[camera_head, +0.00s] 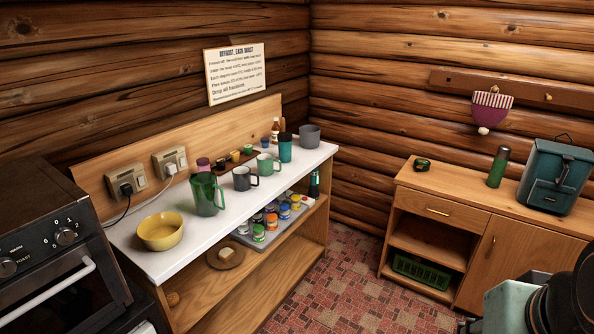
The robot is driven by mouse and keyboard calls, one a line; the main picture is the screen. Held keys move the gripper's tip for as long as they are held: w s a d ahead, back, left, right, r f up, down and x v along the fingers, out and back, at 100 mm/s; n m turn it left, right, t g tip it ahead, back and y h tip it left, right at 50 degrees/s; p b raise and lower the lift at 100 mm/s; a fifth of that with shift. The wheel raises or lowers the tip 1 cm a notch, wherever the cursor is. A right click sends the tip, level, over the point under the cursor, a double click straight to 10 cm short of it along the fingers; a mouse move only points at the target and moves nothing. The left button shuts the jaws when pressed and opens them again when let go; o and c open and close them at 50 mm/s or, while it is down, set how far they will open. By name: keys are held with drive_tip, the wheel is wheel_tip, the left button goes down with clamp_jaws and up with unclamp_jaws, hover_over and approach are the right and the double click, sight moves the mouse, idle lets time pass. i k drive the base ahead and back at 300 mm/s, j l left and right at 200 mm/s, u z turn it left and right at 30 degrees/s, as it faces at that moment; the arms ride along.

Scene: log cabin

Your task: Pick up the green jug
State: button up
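The green jug (206,194) stands upright on the white counter (208,232), left of its middle, with its handle on the right side. A yellow bowl (161,232) is to its front left and a dark grey mug (241,178) to its right. A pink-lidded container (203,165) stands close behind it. Part of my arm shows at the lower right, far from the jug. I cannot make out my gripper's fingers in this view.
A pale green mug (265,165), a teal tumbler (285,148) and a grey pot (310,136) stand farther right. The oven (55,265) is at the left. A wooden cabinet (440,185) stands at the right, with open tiled floor (340,280) between.

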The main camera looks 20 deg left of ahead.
sight(204, 187)
drive_tip(key=u, duration=1.55)
